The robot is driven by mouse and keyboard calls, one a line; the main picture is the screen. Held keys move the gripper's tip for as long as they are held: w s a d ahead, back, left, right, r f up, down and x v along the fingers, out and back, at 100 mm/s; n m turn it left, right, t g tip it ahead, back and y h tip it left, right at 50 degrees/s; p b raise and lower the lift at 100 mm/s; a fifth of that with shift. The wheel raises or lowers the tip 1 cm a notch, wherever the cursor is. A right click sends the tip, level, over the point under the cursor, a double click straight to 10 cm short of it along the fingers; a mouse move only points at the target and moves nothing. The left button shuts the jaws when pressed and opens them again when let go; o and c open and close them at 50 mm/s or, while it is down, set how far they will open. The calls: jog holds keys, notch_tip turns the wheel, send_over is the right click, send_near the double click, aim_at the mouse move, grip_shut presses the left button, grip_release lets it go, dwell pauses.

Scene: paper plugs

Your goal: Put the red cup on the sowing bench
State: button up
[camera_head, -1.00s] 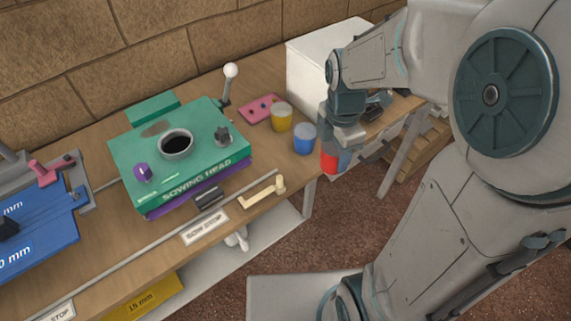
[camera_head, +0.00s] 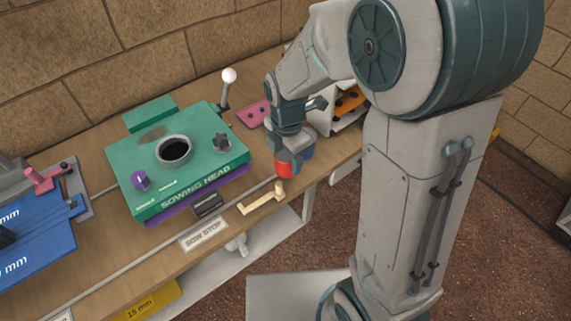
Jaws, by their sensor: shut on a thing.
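My gripper (camera_head: 287,157) points down at the right part of the wooden sowing bench (camera_head: 240,232). It is shut on the red cup (camera_head: 284,170), whose lower part shows beneath the fingers. The cup is near the bench's front edge, just behind the cream crank handle. I cannot tell whether its base touches the bench top. A bit of the blue cup (camera_head: 307,155) shows right behind my gripper. The yellow cup is hidden behind my arm.
The green sowing head (camera_head: 150,160) stands left of my gripper, with a white-knobbed lever (camera_head: 229,76) behind. The cream crank handle (camera_head: 262,200) lies close in front of the cup. A pink plate (camera_head: 252,114) lies at the back. A white box (camera_head: 322,115) is partly hidden.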

aim_at(286, 167)
jog(key=shift+w+a+f, duration=0.1)
jog(key=shift+a+f, duration=0.05)
jog(key=shift+f, duration=1.95)
jog(key=shift+f, duration=0.3)
jog(key=o, duration=1)
jog(key=shift+r, duration=0.1)
